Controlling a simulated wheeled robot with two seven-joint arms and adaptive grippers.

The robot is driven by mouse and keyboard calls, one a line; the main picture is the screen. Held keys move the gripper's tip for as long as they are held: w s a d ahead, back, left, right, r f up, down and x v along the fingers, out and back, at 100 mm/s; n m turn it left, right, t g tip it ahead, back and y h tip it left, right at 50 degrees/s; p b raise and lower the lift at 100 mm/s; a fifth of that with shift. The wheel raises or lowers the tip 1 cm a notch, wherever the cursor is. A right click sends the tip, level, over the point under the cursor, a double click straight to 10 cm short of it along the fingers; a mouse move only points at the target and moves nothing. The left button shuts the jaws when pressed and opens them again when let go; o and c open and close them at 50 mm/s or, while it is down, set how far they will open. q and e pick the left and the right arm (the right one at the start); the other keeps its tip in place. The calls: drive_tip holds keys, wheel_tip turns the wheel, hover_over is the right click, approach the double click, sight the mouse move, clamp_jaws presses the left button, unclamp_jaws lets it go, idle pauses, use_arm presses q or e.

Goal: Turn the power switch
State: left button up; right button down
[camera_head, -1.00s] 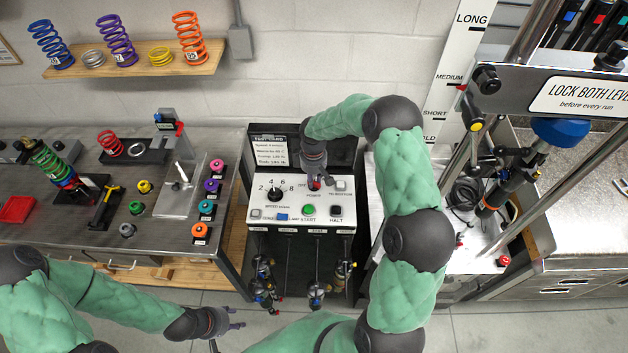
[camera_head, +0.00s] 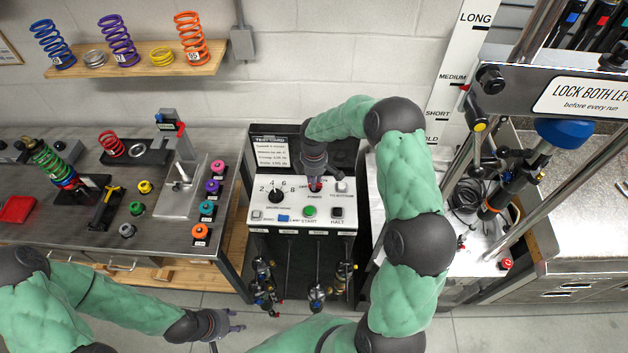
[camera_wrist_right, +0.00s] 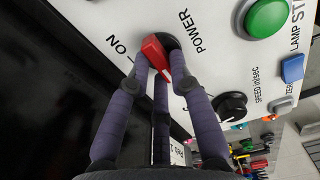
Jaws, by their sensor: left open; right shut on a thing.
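The power switch is a red knob on the white control panel (camera_head: 262,213). In the right wrist view the red power switch (camera_wrist_right: 156,52) sits beside the words POWER and ON, between my fingertips. My right gripper (camera_wrist_right: 165,62) is shut on it; in the head view my right gripper (camera_head: 315,180) reaches down to the panel's upper middle and mostly covers the switch. My left gripper (camera_head: 237,326) is open and empty, low in front of the bench and away from the panel.
The panel also carries a black speed dial (camera_head: 275,195), a green START button (camera_head: 309,211), a black HALT button (camera_head: 337,211) and a blue button (camera_head: 283,217). A workbench with tools and coloured knobs stands left. The shock dyno frame (camera_head: 560,92) stands right.

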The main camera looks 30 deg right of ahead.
drive_tip(key=c, duration=1.1)
unclamp_jaws()
drive_tip(key=shift+r, duration=0.1)
wheel_tip(320, 180, up, 12)
drive_tip(key=shift+f, duration=0.2)
